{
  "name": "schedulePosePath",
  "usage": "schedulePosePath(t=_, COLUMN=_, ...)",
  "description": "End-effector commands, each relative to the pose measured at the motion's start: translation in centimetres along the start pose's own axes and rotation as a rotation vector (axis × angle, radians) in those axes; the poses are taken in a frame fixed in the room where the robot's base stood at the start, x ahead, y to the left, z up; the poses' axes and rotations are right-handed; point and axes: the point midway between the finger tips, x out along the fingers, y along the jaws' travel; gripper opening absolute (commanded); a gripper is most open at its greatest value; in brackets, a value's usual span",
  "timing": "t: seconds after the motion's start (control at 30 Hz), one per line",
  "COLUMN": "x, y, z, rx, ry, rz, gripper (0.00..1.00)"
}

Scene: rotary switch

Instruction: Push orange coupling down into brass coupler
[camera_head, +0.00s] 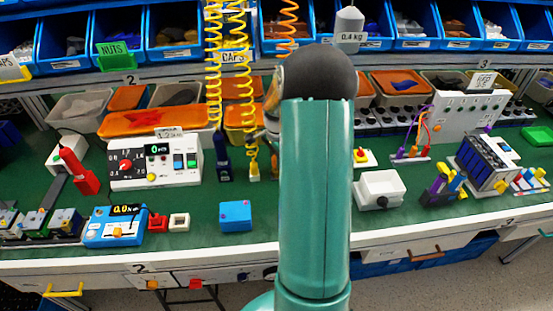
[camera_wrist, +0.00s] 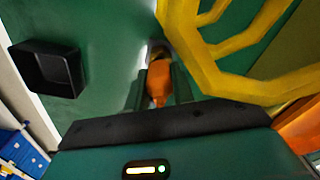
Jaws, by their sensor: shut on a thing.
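In the wrist view my gripper (camera_wrist: 160,84) is shut on the orange coupling (camera_wrist: 158,82), with one dark green finger on each side. Beyond the coupling, between the fingertips, is a small shaded opening with a pale edge; I cannot tell whether this is the brass coupler. I cannot tell whether the orange coupling touches it or how deep it sits. A thick yellow coiled hose (camera_wrist: 215,75) passes close to the right of the coupling. In the head view my teal arm hides the gripper, the coupling and the coupler.
A black open box (camera_wrist: 48,68) lies left in the wrist view. In the head view, yellow coiled hoses (camera_head: 213,60) hang left of my arm.

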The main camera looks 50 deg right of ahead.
Motion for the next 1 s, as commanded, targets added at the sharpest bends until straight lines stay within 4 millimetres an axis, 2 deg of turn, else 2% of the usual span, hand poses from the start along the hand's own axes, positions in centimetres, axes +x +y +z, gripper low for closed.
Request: schedulePosePath(t=1.0, x=1.2, y=0.0, z=0.0, rx=0.0, ry=0.0, rz=-0.001, gripper=0.01)
